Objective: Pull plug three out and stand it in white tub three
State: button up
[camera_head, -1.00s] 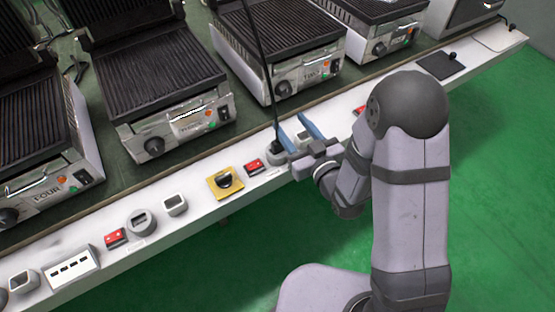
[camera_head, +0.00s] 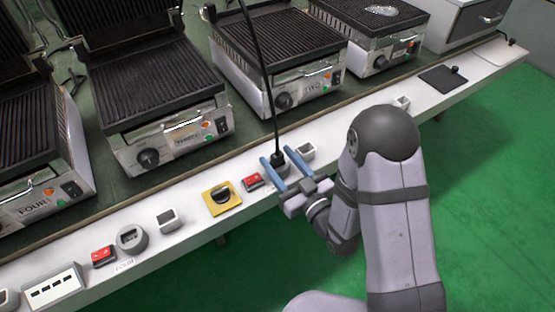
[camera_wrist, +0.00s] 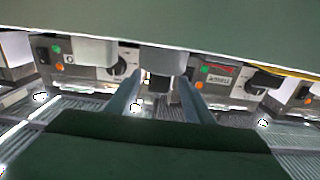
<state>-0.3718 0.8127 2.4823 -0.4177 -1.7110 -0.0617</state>
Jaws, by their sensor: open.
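A black plug (camera_head: 277,158) with a long cord rising from it stands upright in a round grey socket on the white shelf in the head view. My gripper (camera_head: 280,157) is open, with one blue finger on each side of the plug. I cannot tell whether either finger touches it. A small white square tub (camera_head: 306,151) stands just right of the fingers. I cannot read a number for the plug or this tub. In the wrist view my two fingers (camera_wrist: 160,95) are apart, with a pale block partly between them.
A red switch (camera_head: 252,182) and a yellow plate with a black knob (camera_head: 221,197) lie left of the plug. Grills (camera_head: 165,110) line the green bench behind.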

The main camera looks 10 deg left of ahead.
jog(key=shift+x, duration=2.6)
jog(key=shift+f, duration=0.1)
jog(key=c, duration=1.1)
